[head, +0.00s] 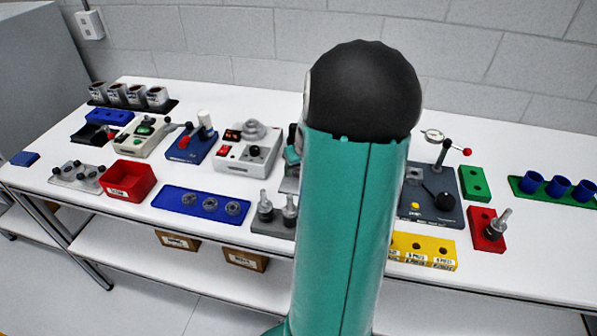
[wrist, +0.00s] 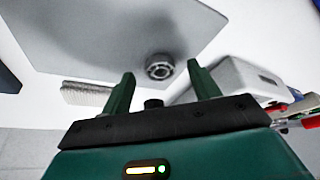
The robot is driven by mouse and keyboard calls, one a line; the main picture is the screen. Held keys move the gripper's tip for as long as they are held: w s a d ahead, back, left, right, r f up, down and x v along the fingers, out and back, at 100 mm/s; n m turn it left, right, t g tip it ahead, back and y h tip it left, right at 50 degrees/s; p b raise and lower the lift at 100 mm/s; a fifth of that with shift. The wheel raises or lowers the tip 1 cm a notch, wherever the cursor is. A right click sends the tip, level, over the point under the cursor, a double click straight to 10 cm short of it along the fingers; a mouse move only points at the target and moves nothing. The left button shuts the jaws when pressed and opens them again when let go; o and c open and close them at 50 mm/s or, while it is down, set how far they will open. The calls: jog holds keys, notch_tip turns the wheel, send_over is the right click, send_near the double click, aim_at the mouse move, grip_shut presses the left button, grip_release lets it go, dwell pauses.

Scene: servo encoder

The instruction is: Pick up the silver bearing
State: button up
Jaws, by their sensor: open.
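A silver bearing (wrist: 160,67), a ring with a dark centre, shows in the wrist view near the edge of a flat grey plate (wrist: 95,35). My gripper (wrist: 160,73) is open, its two green fingers apart and nothing held between them. The bearing appears in the gap between the fingertips, seemingly beyond them; the exact distance is hard to tell. In the head view my teal arm covers the middle of the bench and my gripper is hidden. Several grey rings lie in a blue tray (head: 178,196) there; I cannot tell whether the bearing is one of them.
A white device (wrist: 245,78) stands close to the right finger in the wrist view, and a pale brush-like strip (wrist: 85,94) lies left. In the head view, the white bench (head: 150,181) holds a red bin (head: 127,181), a white control box (head: 248,150) and a yellow block (head: 423,249).

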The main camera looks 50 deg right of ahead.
jog(key=shift+w+d+f, duration=0.1)
jog(key=shift+w+f, duration=0.05)
jog(key=shift+f, duration=0.3)
jog(key=shift+c, duration=0.4)
jog(key=c, duration=1)
jog(key=shift+r, duration=0.2)
